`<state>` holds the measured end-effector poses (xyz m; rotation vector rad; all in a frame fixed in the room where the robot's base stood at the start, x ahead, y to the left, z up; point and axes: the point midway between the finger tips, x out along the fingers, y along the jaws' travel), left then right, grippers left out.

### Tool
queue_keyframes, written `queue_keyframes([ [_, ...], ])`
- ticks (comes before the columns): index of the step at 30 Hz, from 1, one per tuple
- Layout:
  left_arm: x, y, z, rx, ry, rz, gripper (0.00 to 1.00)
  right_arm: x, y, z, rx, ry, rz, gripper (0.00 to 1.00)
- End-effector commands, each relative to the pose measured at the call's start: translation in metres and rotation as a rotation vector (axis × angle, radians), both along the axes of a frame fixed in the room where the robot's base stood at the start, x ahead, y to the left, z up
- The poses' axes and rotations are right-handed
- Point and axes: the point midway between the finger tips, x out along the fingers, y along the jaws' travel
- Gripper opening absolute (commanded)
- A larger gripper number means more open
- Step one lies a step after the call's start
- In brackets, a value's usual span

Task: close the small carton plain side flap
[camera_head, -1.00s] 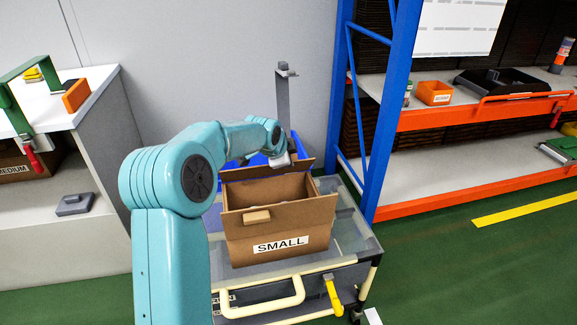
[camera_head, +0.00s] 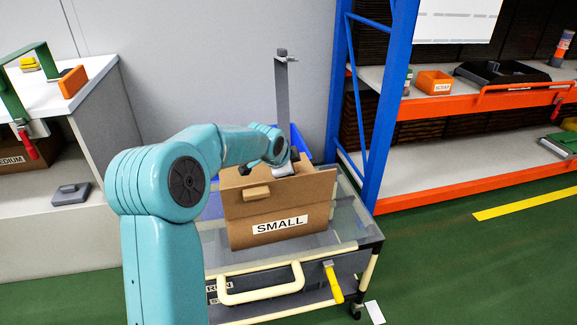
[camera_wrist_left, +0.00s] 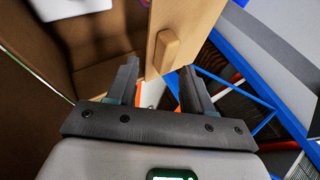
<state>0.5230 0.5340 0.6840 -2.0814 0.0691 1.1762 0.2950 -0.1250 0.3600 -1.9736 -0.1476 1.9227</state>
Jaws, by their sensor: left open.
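The small carton (camera_head: 310,212) is brown, stands on the cart and bears a SMALL label on its near side. A panel with a small tan block (camera_head: 256,193) forms its near upper edge; the inside is mostly hidden in the head view. My left gripper (camera_head: 283,168) is at the carton's far upper edge. In the left wrist view my left gripper (camera_wrist_left: 159,72) is open, and a brown flap (camera_wrist_left: 204,18) with a tan block (camera_wrist_left: 167,50) lies just ahead of and between its fingers. I cannot tell whether they touch. My right gripper is not in view.
The cart (camera_head: 350,240) has a glass-like top and a cream handle (camera_head: 262,287). A grey post (camera_head: 283,100) and a blue bin (camera_head: 303,152) stand behind the carton. A blue rack post (camera_head: 395,100) rises close on the right. A white workbench (camera_head: 95,75) is at left.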

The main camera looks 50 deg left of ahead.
Motion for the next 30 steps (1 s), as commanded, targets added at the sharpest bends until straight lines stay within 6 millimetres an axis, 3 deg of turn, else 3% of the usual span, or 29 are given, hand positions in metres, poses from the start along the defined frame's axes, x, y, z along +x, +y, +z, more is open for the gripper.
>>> queue_keyframes([
  [8,-0.011,-0.006,0.02,0.003,-0.005,-0.001,0.51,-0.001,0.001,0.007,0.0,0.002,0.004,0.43],
  [21,-0.077,-0.039,0.104,0.003,-0.005,0.0,0.51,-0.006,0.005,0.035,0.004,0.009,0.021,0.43],
  [30,-0.095,-0.049,0.125,0.001,-0.002,0.0,0.51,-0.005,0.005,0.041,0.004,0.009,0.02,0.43],
])
